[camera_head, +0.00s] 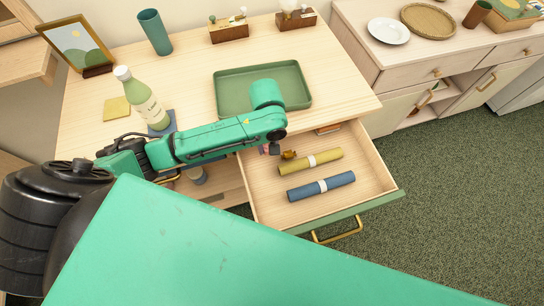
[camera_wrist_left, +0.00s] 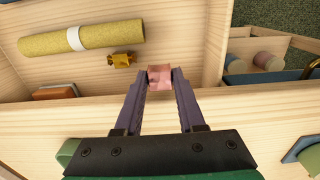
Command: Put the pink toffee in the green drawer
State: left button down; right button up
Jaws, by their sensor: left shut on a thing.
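The pink toffee (camera_wrist_left: 160,76) is between the fingertips of my left gripper (camera_wrist_left: 160,80), which is shut on it. In the head view, my left gripper (camera_head: 270,150) is over the left side of the open green drawer (camera_head: 345,214), and the toffee is mostly hidden. The drawer has a green front, a brass handle and a pale wooden inside. In the wrist view the toffee appears just inside the drawer's side wall. I cannot tell how far it is above the drawer floor. My right gripper is not in view.
The drawer holds a yellow roll (camera_head: 310,162), a blue roll (camera_head: 321,186), a gold-wrapped sweet (camera_head: 288,155) and an orange-brown item (camera_head: 328,129). A green tray (camera_head: 232,77), a bottle (camera_head: 142,98) and a green cup (camera_head: 155,32) stand on the tabletop above.

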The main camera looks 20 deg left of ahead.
aim_at(268, 163)
pick_arm(q)
notch_tip(268, 163, down, 8)
jog(key=shift+f, duration=0.15)
jog(key=shift+f, duration=0.15)
jog(key=c, duration=0.5)
grip_release()
notch_tip(268, 163, up, 12)
jog(key=shift+r, duration=0.2)
